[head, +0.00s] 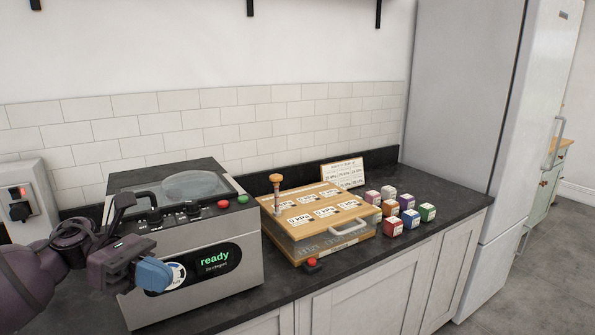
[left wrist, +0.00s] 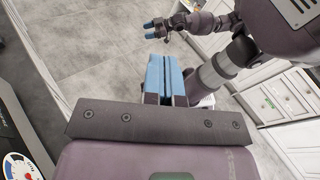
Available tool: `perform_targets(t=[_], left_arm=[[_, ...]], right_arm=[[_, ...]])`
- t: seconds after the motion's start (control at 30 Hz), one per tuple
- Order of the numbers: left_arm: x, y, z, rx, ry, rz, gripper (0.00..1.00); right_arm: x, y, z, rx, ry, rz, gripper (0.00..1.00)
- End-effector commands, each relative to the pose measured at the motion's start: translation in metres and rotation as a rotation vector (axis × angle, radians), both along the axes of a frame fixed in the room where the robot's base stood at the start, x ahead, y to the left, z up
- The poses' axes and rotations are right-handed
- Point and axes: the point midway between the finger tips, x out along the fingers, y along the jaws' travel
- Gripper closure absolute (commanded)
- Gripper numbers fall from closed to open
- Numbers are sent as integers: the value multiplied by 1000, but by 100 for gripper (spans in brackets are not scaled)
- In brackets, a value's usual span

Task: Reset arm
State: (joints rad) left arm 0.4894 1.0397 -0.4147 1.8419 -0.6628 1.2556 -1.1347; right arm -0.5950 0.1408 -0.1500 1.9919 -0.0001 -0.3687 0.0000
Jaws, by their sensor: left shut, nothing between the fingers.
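My left gripper (head: 153,273) is at the lower left of the head view, in front of the metal machine with the "ready" display (head: 190,240). Its blue fingers partly overlap the machine's front beside the round dial; I cannot tell whether they touch it. In the left wrist view the left gripper's two blue fingers (left wrist: 164,76) lie together, shut with nothing between them. My right gripper (left wrist: 164,29) shows small at the top of the left wrist view, its two blue tips apart and nothing seen between them. It is outside the head view.
A wooden-topped box (head: 325,213) with labels and a handle stands right of the machine. Several small coloured cubes (head: 393,228) and a sign (head: 343,172) are beside it. The counter's front right is clear.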

Motion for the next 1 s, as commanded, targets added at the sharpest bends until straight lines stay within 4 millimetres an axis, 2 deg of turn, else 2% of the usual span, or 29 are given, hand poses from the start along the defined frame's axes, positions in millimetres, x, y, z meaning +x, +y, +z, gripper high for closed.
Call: perform_targets(t=[0.1, 0.27, 0.47, 0.57, 0.67, 0.77, 0.9, 1.0], left_arm=[[1, -18, -24, -177, 244, 154, 100], [7, -26, -54, -410, 604, 360, 100], [11, -14, -106, -709, 1093, 602, 100], [7, -2, -140, -866, 1344, 715, 100], [-3, 12, -179, -1034, 1599, 820, 100], [-22, 27, -221, -1214, 1851, 916, 100], [-63, 43, -283, -1492, 2190, 1033, 100], [-97, 50, -320, -1687, 2390, 1094, 100]], right_arm=[[0, 0, 0, 0, 0, 0, 40], [-2, -1, -1, -1, 5, 0, 40], [-5, -1, -4, -2, 12, -1, 40], [-7, -2, -4, -2, 15, -2, 40], [-8, -2, -5, -3, 18, -3, 40], [-8, -2, -5, -3, 17, -3, 40], [-7, -2, -4, -3, 16, -2, 40], [-6, -2, -4, -3, 13, -1, 40]])
